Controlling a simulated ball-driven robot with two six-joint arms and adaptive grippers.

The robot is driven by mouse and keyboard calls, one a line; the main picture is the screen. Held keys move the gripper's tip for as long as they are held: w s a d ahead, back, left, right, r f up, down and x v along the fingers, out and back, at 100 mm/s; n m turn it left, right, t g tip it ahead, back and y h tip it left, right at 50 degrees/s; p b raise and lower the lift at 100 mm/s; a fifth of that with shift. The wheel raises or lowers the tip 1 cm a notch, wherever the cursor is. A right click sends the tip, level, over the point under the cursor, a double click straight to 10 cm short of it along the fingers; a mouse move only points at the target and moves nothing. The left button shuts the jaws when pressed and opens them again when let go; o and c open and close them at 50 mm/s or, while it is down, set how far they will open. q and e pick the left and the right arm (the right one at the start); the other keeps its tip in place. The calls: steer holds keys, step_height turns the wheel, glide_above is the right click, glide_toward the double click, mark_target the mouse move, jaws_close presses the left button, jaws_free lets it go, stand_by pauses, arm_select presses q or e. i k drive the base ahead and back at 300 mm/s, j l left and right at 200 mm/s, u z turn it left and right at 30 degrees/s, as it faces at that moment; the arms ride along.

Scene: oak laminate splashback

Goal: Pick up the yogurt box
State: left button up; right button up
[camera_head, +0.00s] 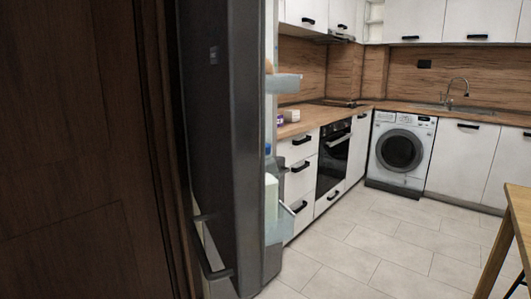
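No yogurt box can be made out for certain. A small white box-like item (292,116) and a smaller purple and white item (280,120) sit on the wooden counter (312,123) just past the fridge door; they are too small to identify. Neither of my grippers shows in the head view.
A dark grey fridge door (230,120) stands open at centre left, its shelves (284,84) facing right with a pale carton (271,198). A dark wooden door (75,150) fills the left. A table (519,215) edges in at right. The tiled floor (365,250) between is clear.

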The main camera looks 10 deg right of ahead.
mark_target(291, 115)
steer(key=i+l+u, duration=0.2)
steer(key=i+l, duration=0.25)
steer(key=l, duration=0.2)
steer(key=i+l+u, duration=0.25)
steer(key=l, duration=0.4)
steer(key=i+l+u, duration=0.1)
steer(key=i+l, duration=0.2)
steer(key=i+l+u, duration=0.1)
steer(key=l, duration=0.4)
